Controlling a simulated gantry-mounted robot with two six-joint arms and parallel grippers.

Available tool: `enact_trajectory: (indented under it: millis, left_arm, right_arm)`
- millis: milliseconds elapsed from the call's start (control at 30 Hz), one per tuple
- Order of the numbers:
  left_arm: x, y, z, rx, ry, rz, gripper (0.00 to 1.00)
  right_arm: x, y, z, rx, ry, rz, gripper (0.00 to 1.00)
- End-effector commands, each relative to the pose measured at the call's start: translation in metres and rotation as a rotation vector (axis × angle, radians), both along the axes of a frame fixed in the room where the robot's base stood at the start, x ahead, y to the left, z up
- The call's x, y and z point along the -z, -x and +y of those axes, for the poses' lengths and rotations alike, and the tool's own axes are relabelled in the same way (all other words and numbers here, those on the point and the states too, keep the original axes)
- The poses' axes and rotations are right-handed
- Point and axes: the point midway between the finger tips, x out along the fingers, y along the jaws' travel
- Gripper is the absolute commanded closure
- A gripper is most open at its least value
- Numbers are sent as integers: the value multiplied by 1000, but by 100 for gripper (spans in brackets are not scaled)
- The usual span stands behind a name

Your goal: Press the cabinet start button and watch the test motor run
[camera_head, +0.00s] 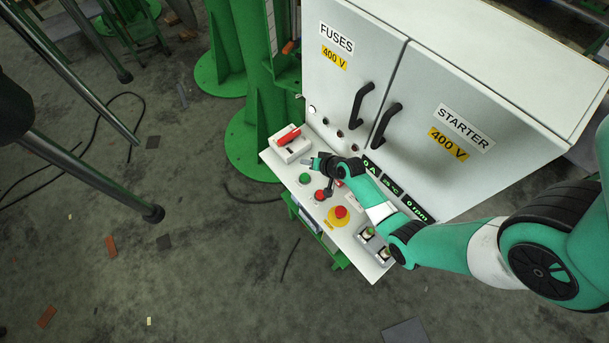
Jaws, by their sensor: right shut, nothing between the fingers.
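The white cabinet (440,85) has two doors, labelled FUSES and STARTER, each with a 400 V sign. Its control panel (374,270) slopes out below the doors. A green button (305,178) sits on the panel's left part, with a red button (320,195) beside it. A red emergency stop (340,212) on a yellow disc is farther right. My right gripper (306,162) is shut and empty, close above the panel just beyond the green button; I cannot tell whether it touches anything. The displays (393,187) read 0 A and 0 rpm; the middle one is too small to read. I cannot identify the test motor. My left gripper is out of view.
A red-handled switch (288,137) in a white housing is at the panel's left end, near my right gripper. Black door handles (361,107) stick out above the panel. Green columns (248,145) stand left of the cabinet. Cables and small scraps lie on the grey floor.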

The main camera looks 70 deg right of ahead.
Motion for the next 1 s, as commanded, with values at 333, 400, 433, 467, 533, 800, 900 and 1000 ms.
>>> enact_trajectory:
  millis: [333,400,433,467,533,800,900,1000]
  left_arm:
    - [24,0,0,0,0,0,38]
    - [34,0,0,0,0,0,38]
    - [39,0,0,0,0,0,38]
    - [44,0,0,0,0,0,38]
    - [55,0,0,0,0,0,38]
    - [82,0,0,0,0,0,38]
    - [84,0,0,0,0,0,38]
    - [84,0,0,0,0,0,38]
  right_arm:
    - [24,-1,0,-1,0,-1,100]
    - [34,-1,0,-1,0,-1,100]
    - [39,-1,0,-1,0,-1,100]
    - [44,-1,0,-1,0,-1,100]
    - [55,-1,0,-1,0,-1,100]
    - [85,-1,0,-1,1,-2,100]
    - [88,-1,0,-1,2,-2,100]
    - [88,-1,0,-1,1,-2,100]
